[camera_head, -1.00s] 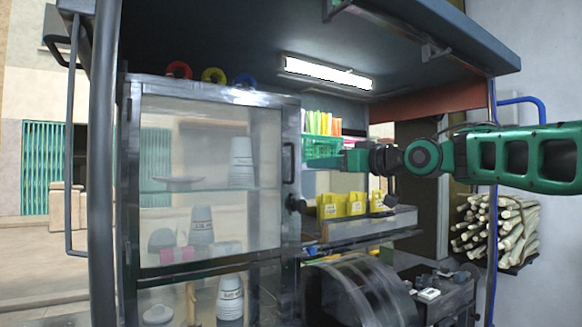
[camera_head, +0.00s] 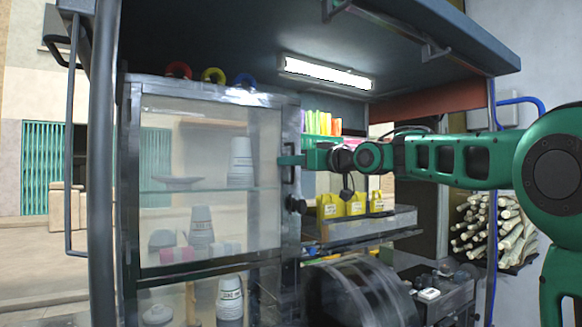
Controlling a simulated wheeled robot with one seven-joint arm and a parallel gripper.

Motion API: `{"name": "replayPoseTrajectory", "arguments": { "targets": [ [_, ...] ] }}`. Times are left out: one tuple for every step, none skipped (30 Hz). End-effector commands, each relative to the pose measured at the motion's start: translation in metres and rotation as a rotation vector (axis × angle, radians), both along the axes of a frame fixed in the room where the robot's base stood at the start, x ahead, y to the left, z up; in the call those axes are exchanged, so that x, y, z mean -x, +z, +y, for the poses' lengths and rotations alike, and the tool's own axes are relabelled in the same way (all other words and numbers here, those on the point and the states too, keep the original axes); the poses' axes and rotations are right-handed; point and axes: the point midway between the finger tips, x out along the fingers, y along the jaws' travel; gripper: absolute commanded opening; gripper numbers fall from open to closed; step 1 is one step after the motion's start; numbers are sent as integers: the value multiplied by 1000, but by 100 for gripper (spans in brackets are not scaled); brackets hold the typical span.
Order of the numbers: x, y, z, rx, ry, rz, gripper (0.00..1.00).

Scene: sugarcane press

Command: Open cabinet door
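The cabinet door (camera_head: 212,115) is a clear panel in a grey metal frame, and it looks shut. Its dark vertical handle (camera_head: 288,176) is on the right side of the frame. My green gripper (camera_head: 291,160) comes in from the right and its tip is at the handle, overlapping its upper part. I cannot tell whether the fingers are around the handle or only in front of it. The gap between the fingers does not show. A round dark knob (camera_head: 297,204) sits just below the handle.
Behind the door stand stacks of white cups (camera_head: 241,160) and a plate on a glass shelf. Yellow boxes (camera_head: 356,204) stand on a ledge to the right. A metal drum (camera_head: 350,290) is below. A post (camera_head: 101,170) rises left of the cabinet.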

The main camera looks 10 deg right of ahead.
Motion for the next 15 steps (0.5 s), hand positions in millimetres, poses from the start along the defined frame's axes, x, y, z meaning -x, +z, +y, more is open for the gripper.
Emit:
{"name": "replayPoseTrajectory", "arguments": {
  "targets": [
    [0,0,0,0,0,0,28],
    [0,0,0,0,0,0,28],
    [0,0,0,0,0,0,28],
    [0,0,0,0,0,0,28],
    [0,0,0,0,0,0,28],
    [0,0,0,0,0,0,28],
    [0,0,0,0,0,0,21],
    [0,0,0,0,0,0,14],
    [0,0,0,0,0,0,4],
    [0,0,0,0,0,0,0],
    [0,0,0,0,0,0,0],
    [0,0,0,0,0,0,0],
    [0,0,0,0,0,0,0],
    [0,0,0,0,0,0,0],
    [0,0,0,0,-1,0,0]
  ]
}}
